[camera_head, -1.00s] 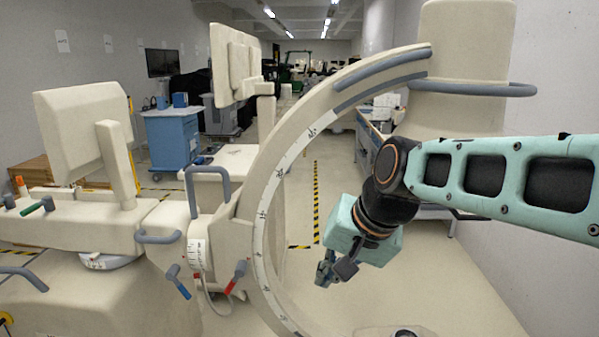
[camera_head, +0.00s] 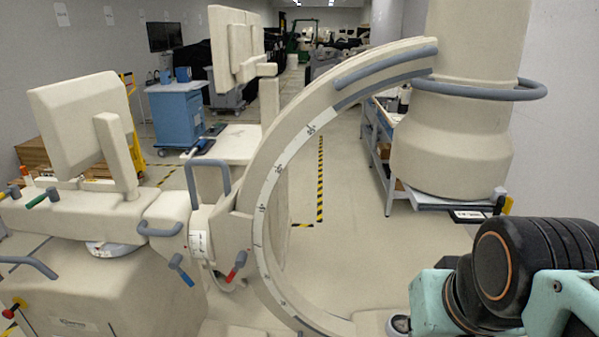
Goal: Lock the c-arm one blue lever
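The c-arm (camera_head: 268,190) is a large cream C-shaped arc with a scale strip and grey handles, standing in the middle of the view. Its blue lever (camera_head: 182,273) has a grey base and blue tip and sits low on the joint housing left of the arc, pointing down to the right. A red lever (camera_head: 236,267) sits to its right. My gripper is not in view; only my arm's black and teal links show at the lower right, to the right of the arc and well apart from the blue lever.
The cream c-arm base (camera_head: 110,285) with a grey handle, and orange and green levers, fills the lower left. A monitor (camera_head: 85,125) stands above it. A blue cart (camera_head: 176,118) is behind. Open floor (camera_head: 350,230) lies inside and right of the arc.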

